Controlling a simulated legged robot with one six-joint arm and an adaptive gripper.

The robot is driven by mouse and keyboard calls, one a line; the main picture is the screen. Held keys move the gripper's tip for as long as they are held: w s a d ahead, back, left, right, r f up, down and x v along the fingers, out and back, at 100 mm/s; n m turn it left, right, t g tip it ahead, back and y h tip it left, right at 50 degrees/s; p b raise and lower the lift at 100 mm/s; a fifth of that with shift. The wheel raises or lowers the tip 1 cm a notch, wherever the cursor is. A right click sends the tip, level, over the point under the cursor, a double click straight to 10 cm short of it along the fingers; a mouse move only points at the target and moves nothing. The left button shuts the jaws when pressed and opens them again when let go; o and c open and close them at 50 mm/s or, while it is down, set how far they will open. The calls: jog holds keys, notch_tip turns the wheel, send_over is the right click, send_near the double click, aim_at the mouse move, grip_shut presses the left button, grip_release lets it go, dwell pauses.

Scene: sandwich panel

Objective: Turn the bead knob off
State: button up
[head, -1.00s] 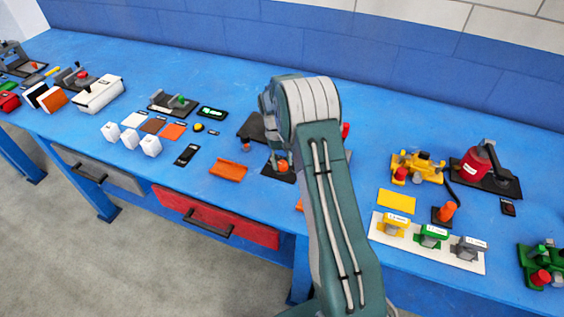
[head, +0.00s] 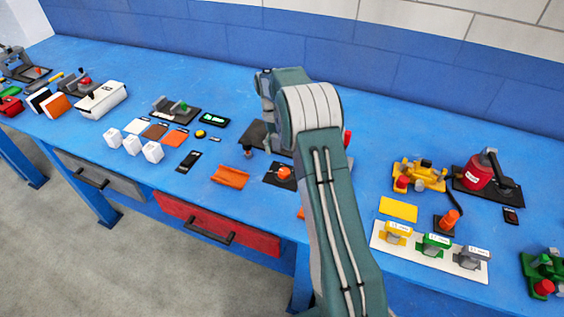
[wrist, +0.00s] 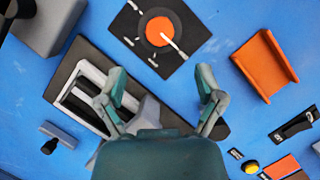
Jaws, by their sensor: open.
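The bead knob (wrist: 158,30) appears to be the round orange knob on a black plate (wrist: 186,50) at the top of the wrist view. A white pointer line on it runs toward the lower right in that view, with small white marks around the plate. The knob also shows in the head view (head: 284,172), just left of my arm. My gripper (wrist: 159,88) is open and empty, with its two fingers spread below the knob in the wrist view, apart from it. In the head view my fingers are mostly hidden by my arm.
A black base with white-edged slots (wrist: 75,95) lies under my gripper. An orange tray-like piece (wrist: 264,66) is beside the knob plate, and a grey block (wrist: 48,22) is at the upper left. A yellow button (wrist: 251,167) is at lower right. Blue bench lies bare between them.

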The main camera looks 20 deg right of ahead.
jog(key=shift+v, duration=2.05)
jog(key=shift+a+r, duration=0.1)
jog(key=s+a+r+t, duration=0.2)
jog(key=s+a+r, duration=0.1)
jog(key=s+r, duration=0.5)
jog(key=s+a+r+t, duration=0.3)
jog(key=s+r, duration=0.3)
jog(key=r, duration=0.3)
jog(key=s+a+t, duration=0.2)
jog(key=s, duration=0.8)
jog(key=s+a+t, duration=0.2)
jog(key=s+t, duration=0.1)
jog(key=s, duration=0.7)
jog(key=shift+a+f, duration=0.25)
jog(key=shift+a, duration=0.1)
jog(key=c, duration=0.4)
